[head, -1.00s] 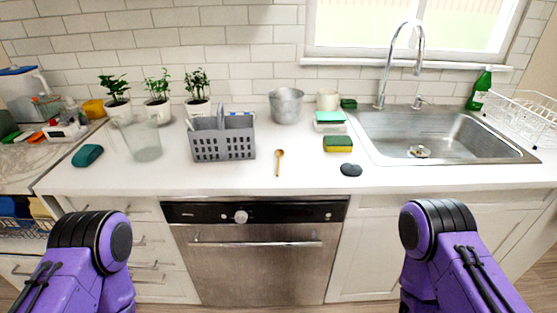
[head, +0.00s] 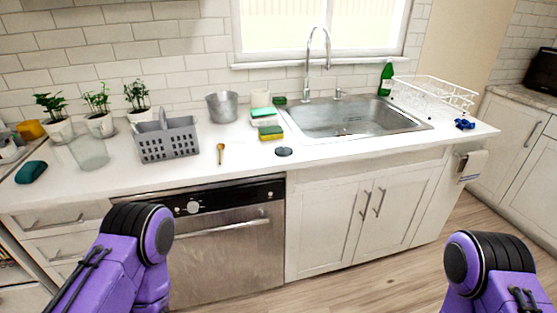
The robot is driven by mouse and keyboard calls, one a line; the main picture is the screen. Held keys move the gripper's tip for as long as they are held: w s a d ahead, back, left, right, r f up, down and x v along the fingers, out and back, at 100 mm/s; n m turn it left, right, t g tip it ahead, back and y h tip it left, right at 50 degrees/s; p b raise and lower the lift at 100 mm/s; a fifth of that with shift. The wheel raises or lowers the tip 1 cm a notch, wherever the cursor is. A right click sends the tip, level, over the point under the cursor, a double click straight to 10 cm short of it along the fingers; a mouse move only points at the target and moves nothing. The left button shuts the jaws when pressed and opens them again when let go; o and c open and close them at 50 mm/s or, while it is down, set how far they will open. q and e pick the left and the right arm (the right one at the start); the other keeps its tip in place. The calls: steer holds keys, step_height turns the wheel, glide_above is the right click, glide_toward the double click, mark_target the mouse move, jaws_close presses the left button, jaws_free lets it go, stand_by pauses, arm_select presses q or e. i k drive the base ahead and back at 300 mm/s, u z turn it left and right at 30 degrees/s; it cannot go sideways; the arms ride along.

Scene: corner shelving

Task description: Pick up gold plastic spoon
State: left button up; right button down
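The gold spoon (head: 220,152) lies flat on the white countertop (head: 190,172), near its front edge above the dishwasher. Its bowl points away from me and its handle points toward me. It lies between the grey basket and a dark round item. Both of my purple arms show at the bottom of the head view, in front of and below the counter. Neither of my grippers is in view, and nothing touches the spoon.
A grey basket (head: 168,142) stands left of the spoon, with a clear glass (head: 88,152) beyond it. A metal bucket (head: 222,107), sponges (head: 270,133) and a dark round item (head: 284,151) are near. The sink (head: 350,118) is right. Counter around the spoon is clear.

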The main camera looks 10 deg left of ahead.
mark_target(221, 146)
steer(key=z, duration=0.55)
steer(key=i, duration=0.95)
steer(key=u, duration=0.7)
